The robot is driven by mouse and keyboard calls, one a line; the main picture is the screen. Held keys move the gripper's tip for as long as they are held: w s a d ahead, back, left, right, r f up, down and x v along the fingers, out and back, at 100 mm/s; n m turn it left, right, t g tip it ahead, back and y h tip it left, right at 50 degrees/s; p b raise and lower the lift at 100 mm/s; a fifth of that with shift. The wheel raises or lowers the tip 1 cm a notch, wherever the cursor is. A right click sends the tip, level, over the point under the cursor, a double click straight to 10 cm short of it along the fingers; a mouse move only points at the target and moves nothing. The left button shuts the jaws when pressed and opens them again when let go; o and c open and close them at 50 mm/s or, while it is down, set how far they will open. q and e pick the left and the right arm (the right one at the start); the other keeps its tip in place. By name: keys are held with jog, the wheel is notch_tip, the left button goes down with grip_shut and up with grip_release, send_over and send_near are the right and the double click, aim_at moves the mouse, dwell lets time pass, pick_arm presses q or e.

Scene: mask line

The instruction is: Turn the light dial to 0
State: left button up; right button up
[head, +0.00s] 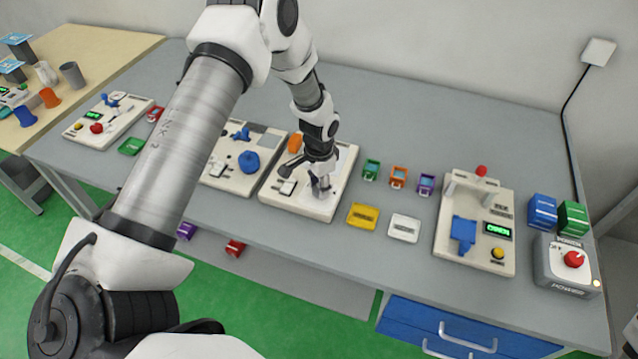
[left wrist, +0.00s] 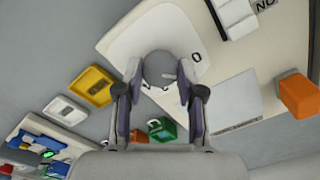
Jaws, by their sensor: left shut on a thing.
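The light dial (left wrist: 161,66) is a grey round knob on a white plate (left wrist: 130,40) with a black 0 printed beside it, seen in the left wrist view. My left gripper (head: 320,187) points down onto the middle panel (head: 308,207) in the head view. In the left wrist view my left gripper (left wrist: 160,88) has one finger on each side of the dial and is shut on it. A small light pointer shows at the dial's edge near the 0; its exact setting is hard to tell. In the head view the gripper mostly hides the dial. My right gripper is not in view.
The panel also bears an orange block (head: 295,143) and a white switch (head: 287,187). Yellow (head: 362,216) and white (head: 404,228) trays lie to its right, with several small coloured holders behind. A panel with a blue knob (head: 248,162) stands close on the left.

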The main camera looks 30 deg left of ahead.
pick_arm(q)
jog(key=shift+s+f+n, duration=0.15)
jog(key=shift+f+n, duration=0.05)
jog(key=shift+n, duration=0.6)
jog(key=shift+s+f+n, duration=0.15)
jog(key=shift+n, duration=0.65)
jog(key=o, duration=1)
jog(key=shift+o, duration=0.8)
jog(key=shift+w+p, duration=0.25)
jog(key=shift+p, duration=0.05)
notch_tip(320, 180, up, 12)
jog(key=shift+w, duration=0.1)
